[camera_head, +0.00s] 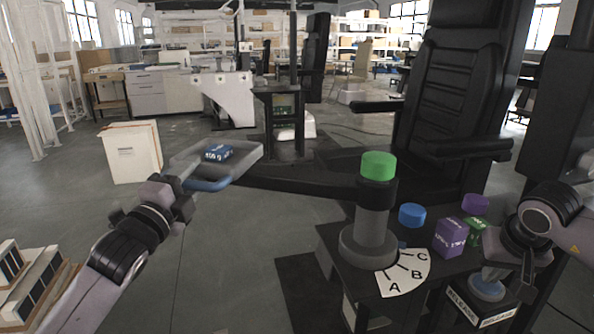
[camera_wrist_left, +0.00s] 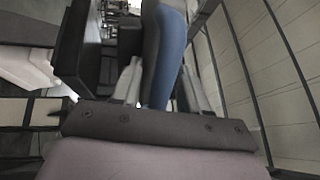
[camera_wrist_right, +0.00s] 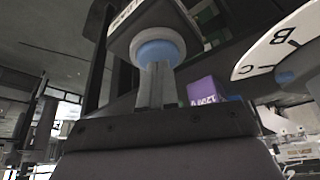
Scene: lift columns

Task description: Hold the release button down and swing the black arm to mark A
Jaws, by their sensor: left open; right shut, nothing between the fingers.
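The release button (camera_wrist_right: 158,50) is a blue disc in a pale ring on a box labelled RELEASE (camera_head: 483,312). My right gripper (camera_wrist_right: 157,70) is shut and empty, fingertips at the button; I cannot tell whether it is pressed. The black arm (camera_head: 295,192) appears to run left from the green-topped column (camera_head: 374,215) to a grey tray (camera_head: 245,154) with a blue handle (camera_head: 208,185). My left gripper (camera_head: 180,184) is open at the handle, which passes between its fingers in the left wrist view (camera_wrist_left: 165,60). Mark A (camera_head: 394,287) is nearest on the white dial (camera_head: 411,268), before B and C.
A blue block (camera_head: 219,151) lies in the tray. A blue cylinder (camera_head: 412,214), purple block (camera_head: 450,236), green block (camera_head: 476,228) and purple cylinder (camera_head: 475,204) stand behind the dial. A black chair (camera_head: 455,100) is at the back right. Open floor lies between the left arm and the column.

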